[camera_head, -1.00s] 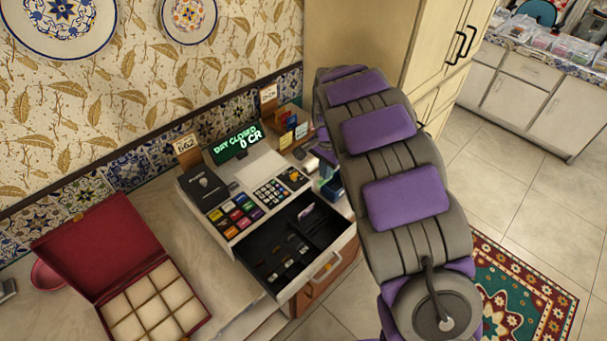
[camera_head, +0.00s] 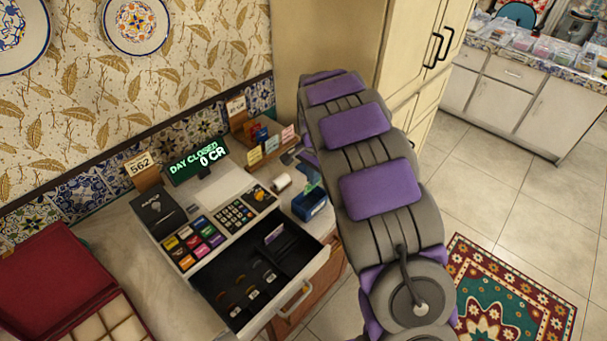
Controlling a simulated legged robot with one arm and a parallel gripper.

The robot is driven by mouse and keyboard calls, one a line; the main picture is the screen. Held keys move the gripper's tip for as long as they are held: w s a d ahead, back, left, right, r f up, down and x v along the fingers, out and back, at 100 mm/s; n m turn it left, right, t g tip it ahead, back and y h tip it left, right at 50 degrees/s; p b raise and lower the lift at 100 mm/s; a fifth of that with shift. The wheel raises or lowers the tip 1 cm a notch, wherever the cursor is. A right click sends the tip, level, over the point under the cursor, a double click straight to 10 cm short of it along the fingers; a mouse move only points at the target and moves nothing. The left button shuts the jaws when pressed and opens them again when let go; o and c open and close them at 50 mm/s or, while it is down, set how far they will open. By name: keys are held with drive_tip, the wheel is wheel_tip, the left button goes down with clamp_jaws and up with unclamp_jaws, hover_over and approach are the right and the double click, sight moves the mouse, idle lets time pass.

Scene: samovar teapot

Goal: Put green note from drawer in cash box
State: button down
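The open black drawer (camera_head: 222,292) of a cash register holds small dark and white-tipped pieces in its compartments. A pale purplish note (camera_head: 274,233) stands in its back part; I cannot make out a green note there. An open red box (camera_head: 50,275) with cream compartments lies at the lower left, cut off by the frame edge. A small blue container (camera_head: 310,204) stands right of the register, with something greenish at its back. I cannot tell which of these is the cash box. My grey and purple arm rises right of the drawer; my gripper is not visible.
The register has a lit "DAY CLOSED 0 CR" display (camera_head: 197,160), coloured keys (camera_head: 194,243) and a black keypad (camera_head: 236,214). A card rack (camera_head: 264,146) stands behind. A tall cream cabinet (camera_head: 345,40) is behind my arm. Open tiled floor (camera_head: 490,190) and a patterned rug (camera_head: 510,295) lie right.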

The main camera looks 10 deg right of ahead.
drive_tip(key=f, duration=0.1)
drive_tip(key=a+f, duration=0.1)
drive_tip(key=f, duration=0.1)
drive_tip(key=a+f, duration=0.1)
drive_tip(key=f, duration=0.1)
drive_tip(key=shift+f, duration=0.25)
drive_tip(key=shift+d+f, duration=0.2)
drive_tip(key=shift+f, duration=0.05)
drive_tip(key=shift+d+f, duration=0.15)
drive_tip(key=shift+d, duration=0.6)
drive_tip(key=shift+d+f, duration=0.1)
drive_tip(key=shift+d, duration=0.6)
drive_tip(key=shift+a, duration=1.4)
drive_tip(key=shift+d+r+p, duration=0.15)
drive_tip(key=shift+d+p, duration=0.2)
drive_tip(key=shift+d, duration=1.2)
drive_tip(key=shift+a, duration=0.75)
drive_tip(key=c, duration=1.7)
unclamp_jaws()
drive_tip(key=o, duration=0.4)
drive_tip(key=shift+d, duration=0.6)
drive_tip(key=o, duration=0.4)
drive_tip(key=shift+a, duration=0.5)
